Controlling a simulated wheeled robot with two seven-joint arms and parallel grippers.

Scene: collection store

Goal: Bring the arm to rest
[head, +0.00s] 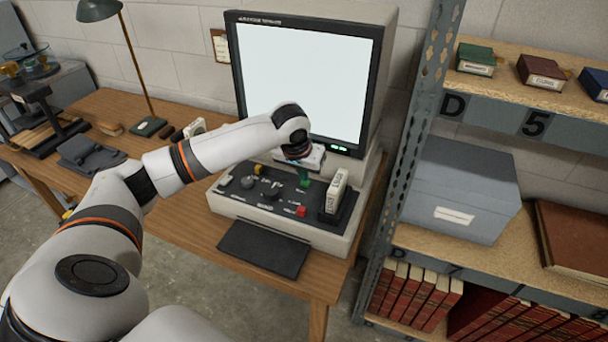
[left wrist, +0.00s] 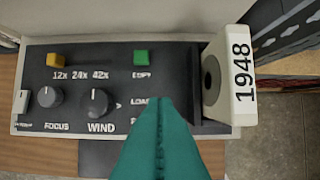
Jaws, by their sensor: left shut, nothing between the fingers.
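My left arm (head: 215,148) reaches in from the left across the wooden table. My left gripper (head: 304,175) hangs over the control panel of a microfilm reader (head: 243,211), below its lit blank screen (head: 305,80). In the left wrist view its teal fingers (left wrist: 160,105) are together with nothing between them. They point at the panel near the green button (left wrist: 141,57) and the WIND knob (left wrist: 96,102). I cannot tell whether the fingertips touch the panel. My right gripper is out of view.
A white film box marked 1948 (left wrist: 232,75) stands just right of the gripper; it also shows in the head view (head: 337,188). A metal shelf (head: 425,110) with boxes and red books is close on the right.

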